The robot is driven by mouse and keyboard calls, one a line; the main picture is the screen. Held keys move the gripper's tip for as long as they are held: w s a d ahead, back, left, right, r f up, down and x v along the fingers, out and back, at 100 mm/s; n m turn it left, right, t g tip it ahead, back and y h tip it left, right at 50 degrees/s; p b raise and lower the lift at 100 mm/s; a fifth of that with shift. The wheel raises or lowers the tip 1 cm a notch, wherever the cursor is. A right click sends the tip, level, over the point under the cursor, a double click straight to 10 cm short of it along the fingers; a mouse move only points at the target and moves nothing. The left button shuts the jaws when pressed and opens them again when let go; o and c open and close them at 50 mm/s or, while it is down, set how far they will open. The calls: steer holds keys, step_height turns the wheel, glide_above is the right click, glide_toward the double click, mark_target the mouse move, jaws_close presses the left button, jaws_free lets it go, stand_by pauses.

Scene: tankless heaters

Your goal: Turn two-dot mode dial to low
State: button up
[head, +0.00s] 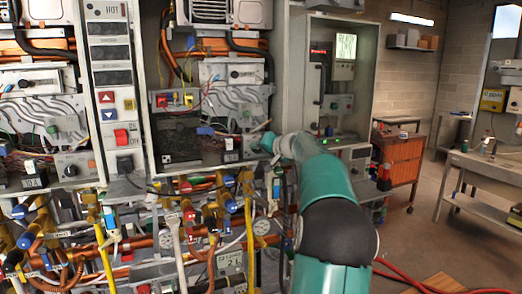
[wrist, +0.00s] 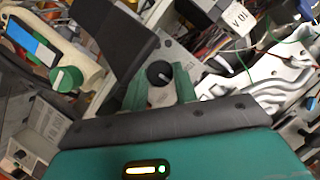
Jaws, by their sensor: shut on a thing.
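A small round black dial (wrist: 159,73) with a pale pointer line sits on a light grey plate in the wrist view. My gripper (wrist: 160,82) has its two green fingers on either side of the dial and is shut on it. The dot marks and the low mark cannot be made out. In the head view my teal arm reaches to the lower right of the middle open heater cabinet (head: 154,110), with my gripper (head: 258,144) at its panel. The dial is hidden or too small to tell there.
A green knob (wrist: 66,79) on a cream panel lies left of my gripper in the wrist view. A black block (wrist: 218,15) and white moulded parts (wrist: 270,75) lie to the right. Pipes and valves (head: 215,205) crowd below the cabinets. Open floor (head: 430,235) lies at the right.

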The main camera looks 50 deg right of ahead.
steer(key=n, duration=0.1)
steer(key=n+g+h, duration=0.1)
steer(key=n, duration=0.1)
steer(key=shift+w+a+r+g+h, duration=0.1)
steer(key=shift+a+r+g+h, duration=0.1)
steer(key=shift+g+h, duration=0.1)
steer(key=shift+f+n+g+h, duration=0.1)
steer(key=shift+n+g+h, duration=0.5)
steer(key=shift+n, duration=0.6)
steer(key=o, duration=1)
steer(key=v, duration=1.3)
steer(key=shift+s+a, duration=0.3)
steer(key=shift+s, duration=0.1)
